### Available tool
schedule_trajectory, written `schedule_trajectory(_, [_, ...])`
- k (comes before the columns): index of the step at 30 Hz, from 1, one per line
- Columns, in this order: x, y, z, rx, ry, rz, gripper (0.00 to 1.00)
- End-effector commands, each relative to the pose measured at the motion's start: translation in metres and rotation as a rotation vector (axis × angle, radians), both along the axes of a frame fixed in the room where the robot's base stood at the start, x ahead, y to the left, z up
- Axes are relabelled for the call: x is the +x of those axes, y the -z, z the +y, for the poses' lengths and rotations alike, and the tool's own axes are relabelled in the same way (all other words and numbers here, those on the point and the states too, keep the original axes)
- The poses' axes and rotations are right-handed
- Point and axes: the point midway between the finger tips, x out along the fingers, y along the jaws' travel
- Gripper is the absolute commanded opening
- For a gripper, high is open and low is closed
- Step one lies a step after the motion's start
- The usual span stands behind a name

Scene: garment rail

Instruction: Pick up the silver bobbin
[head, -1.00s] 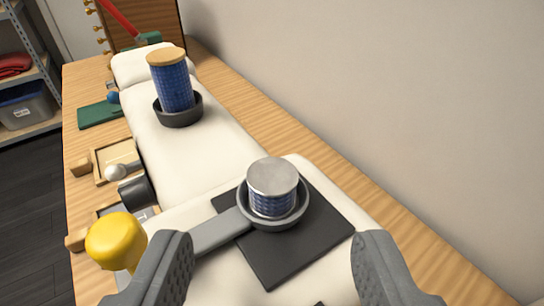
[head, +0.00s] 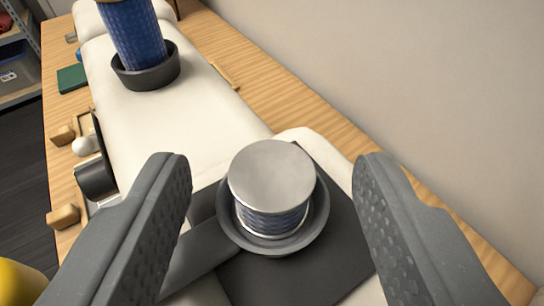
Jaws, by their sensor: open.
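The silver bobbin (head: 271,177) has a flat silver top and a band of blue patterned winding below it. It stands upright in a round dark grey cup (head: 318,222) with a flat handle running to the lower left. My gripper (head: 269,165) is open, with one finger left of the bobbin and one right of it. Clear gaps show on both sides and neither finger appears to touch it. The bobbin's lower end is hidden inside the cup.
A dark square mat (head: 345,245) lies under the cup on white padding (head: 175,130). A taller blue spool (head: 135,32) stands in a dark holder (head: 147,72) at the back left. A yellow knob (head: 20,283) is at lower left. A wall is on the right.

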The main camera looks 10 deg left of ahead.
Motion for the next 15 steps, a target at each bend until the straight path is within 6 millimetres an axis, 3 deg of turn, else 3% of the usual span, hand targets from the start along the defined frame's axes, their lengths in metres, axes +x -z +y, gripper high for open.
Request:
schedule_trajectory(1, [0.0, -0.0001, -0.0001, 0.0, 0.0, 0.0, 0.45])
schedule_trajectory(6, [-0.0001, -0.0002, -0.0002, 0.0, 0.0, 0.0, 0.03])
schedule_trajectory(15, [-0.0002, -0.0002, -0.0003, 0.0, 0.0, 0.0, 0.0])
